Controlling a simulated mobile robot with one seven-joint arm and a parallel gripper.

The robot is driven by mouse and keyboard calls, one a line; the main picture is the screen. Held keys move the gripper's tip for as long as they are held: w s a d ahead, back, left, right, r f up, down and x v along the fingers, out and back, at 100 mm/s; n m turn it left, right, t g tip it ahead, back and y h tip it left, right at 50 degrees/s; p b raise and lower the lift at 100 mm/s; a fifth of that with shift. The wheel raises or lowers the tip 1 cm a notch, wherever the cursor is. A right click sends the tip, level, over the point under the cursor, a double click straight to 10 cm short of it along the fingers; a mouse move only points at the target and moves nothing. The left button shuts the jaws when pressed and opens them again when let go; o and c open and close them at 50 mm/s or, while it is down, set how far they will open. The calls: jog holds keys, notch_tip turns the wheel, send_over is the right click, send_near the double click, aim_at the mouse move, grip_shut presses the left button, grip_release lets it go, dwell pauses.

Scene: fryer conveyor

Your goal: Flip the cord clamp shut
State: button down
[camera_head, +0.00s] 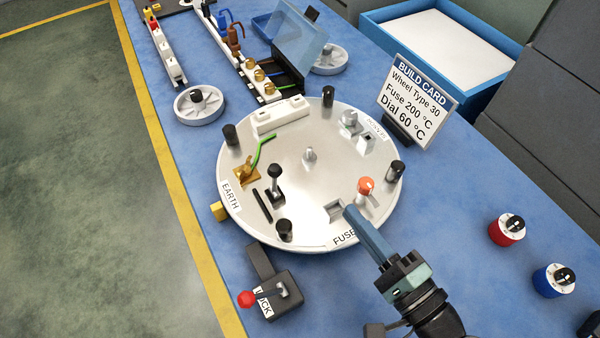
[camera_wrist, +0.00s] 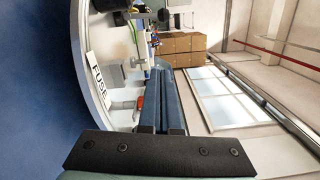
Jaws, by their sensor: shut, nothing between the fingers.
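A round metal plate (camera_head: 310,205) lies on the blue table. No part on it is clearly marked as the cord clamp. A small grey metal fitting (camera_head: 349,118) stands at its upper right beside a label too small to read. A black upright lever (camera_head: 276,180) stands left of the centre beside a dark slot. My gripper (camera_head: 351,211) is shut and empty, its blue fingers over the plate's lower right. The tips are just right of the square opening by the FUSE label (camera_head: 344,237) and below the orange-capped post (camera_head: 365,187). In the wrist view my gripper (camera_wrist: 160,75) points along the plate's edge.
Black posts ring the plate. A green wire (camera_head: 262,150) rises from a brass terminal by the EARTH label. A red-knobbed lock lever (camera_head: 248,298) stands below. A build card (camera_head: 416,100), a blue tray (camera_head: 372,28) and red and blue dials (camera_head: 507,229) are on the right.

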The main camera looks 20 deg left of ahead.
aim_at(276, 180)
jog(key=p+x, duration=0.1)
jog(key=x, duration=0.8)
jog(key=shift+w, duration=0.1)
jog(key=a, duration=0.1)
jog(key=s+a, duration=0.1)
jog(key=shift+s+a+r+p, duration=0.1)
jog(key=shift+a+r+p, duration=0.15)
jog(key=shift+a+p, duration=0.1)
jog(key=shift+s+a+r, duration=0.1)
jog(key=shift+s+a, duration=0.3)
jog(key=shift+a, duration=0.1)
